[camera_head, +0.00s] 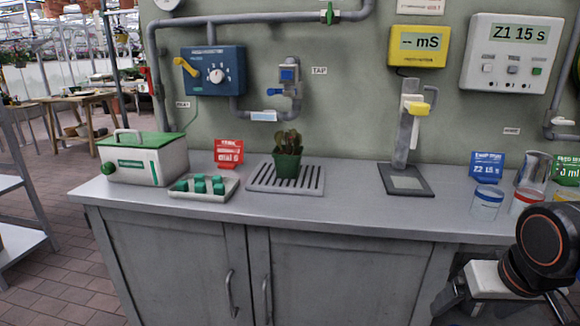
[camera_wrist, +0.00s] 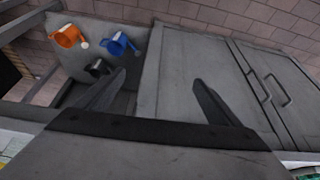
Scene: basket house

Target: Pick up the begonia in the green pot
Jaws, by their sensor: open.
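A begonia (camera_head: 288,139) with dark brownish-green leaves stands upright in a green pot (camera_head: 287,165) on a slotted drain grate (camera_head: 262,179), in the middle-left of the counter in the head view. My gripper shows in the wrist view (camera_wrist: 150,95) with its two dark fingers spread wide and nothing between them. In the head view my arm is at the lower right, well apart from the pot and low beside the counter. The begonia is not in the wrist view.
On the counter (camera_head: 345,207), a green-lidded box (camera_head: 150,165) and a tray of green pieces (camera_head: 204,186) stand left of the pot. A press-like stand (camera_head: 408,140) and cups (camera_head: 487,203) stand right. Orange (camera_wrist: 68,37) and blue (camera_wrist: 121,44) jugs sit on a low shelf.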

